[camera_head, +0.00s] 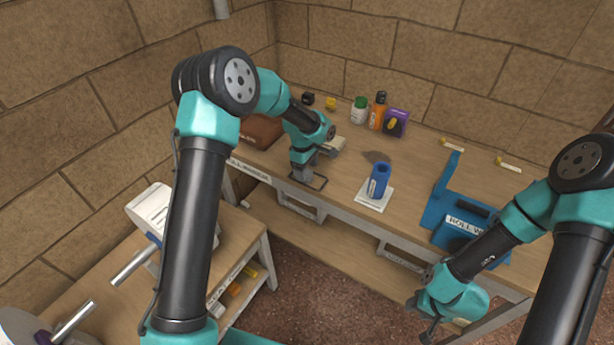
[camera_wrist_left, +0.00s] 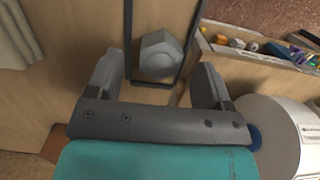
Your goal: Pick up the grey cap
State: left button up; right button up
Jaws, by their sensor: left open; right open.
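The grey cap (camera_wrist_left: 160,56), a faceted piece with a rounded end, shows in the left wrist view inside a dark rectangular outline on the wooden top. My left gripper (camera_wrist_left: 155,78) is open, with one jaw on each side of the cap in that picture and a visible gap to both. In the head view my left gripper (camera_head: 309,178) is low at the bench's front left edge, and I cannot make out the cap there. My right gripper (camera_head: 432,322) is at the lower right, in front of the bench, away from the cap; its jaws are small there.
A blue cylinder (camera_head: 378,181) stands on a white card (camera_head: 372,201). A blue labelled holder (camera_head: 446,204) is at the right. Bottles and a purple box (camera_head: 396,123) stand at the back. A side table (camera_head: 105,283) is at the left.

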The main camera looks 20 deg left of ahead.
pick_arm(q)
jog(key=shift+d+f, duration=0.1)
jog(key=shift+f, duration=0.8)
jog(key=shift+c, duration=0.2)
jog(key=c, duration=1)
jog(key=shift+o, duration=0.2)
jog(key=shift+r, duration=0.1)
jog(key=shift+r, duration=1.4)
jog(key=shift+s+r, duration=0.2)
jog(key=shift+r, duration=0.15)
jog(key=s+d, duration=0.2)
jog(key=s, duration=0.5)
jog(key=s+d+r, duration=0.1)
jog(key=s+d, duration=0.1)
jog(key=s, duration=0.6)
jog(key=shift+d+r, duration=0.15)
jog(key=shift+d, duration=0.1)
